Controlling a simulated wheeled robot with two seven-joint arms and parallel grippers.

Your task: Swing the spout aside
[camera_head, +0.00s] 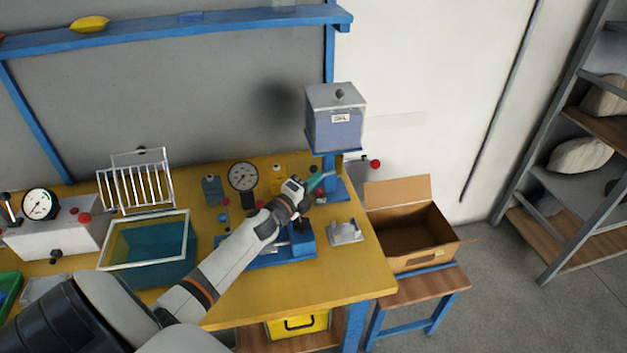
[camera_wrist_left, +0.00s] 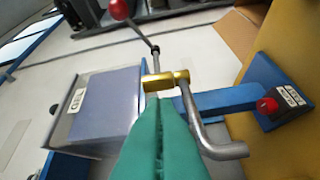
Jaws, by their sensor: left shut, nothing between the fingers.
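The spout (camera_wrist_left: 195,122) is a bent grey metal pipe in the left wrist view, running from a brass fitting (camera_wrist_left: 165,80) and curving at its end. A rod with a red ball knob (camera_wrist_left: 118,9) extends from the fitting's other side. A labelled grey tank (camera_head: 335,125) stands on a blue post in the head view; it also shows in the left wrist view (camera_wrist_left: 95,105). My left gripper (camera_head: 328,176) has teal fingers, shut and empty, below the tank. Its fingertips overlap the fitting, beside the spout; whether they touch is unclear. My right gripper is not in view.
A blue fixture (camera_head: 270,256) lies under my left forearm on the yellow bench (camera_head: 345,272). A small metal tray (camera_head: 346,232) is right of it. An open cardboard box (camera_head: 410,255) stands off the bench's right end. A dial gauge (camera_head: 242,177) stands behind my arm.

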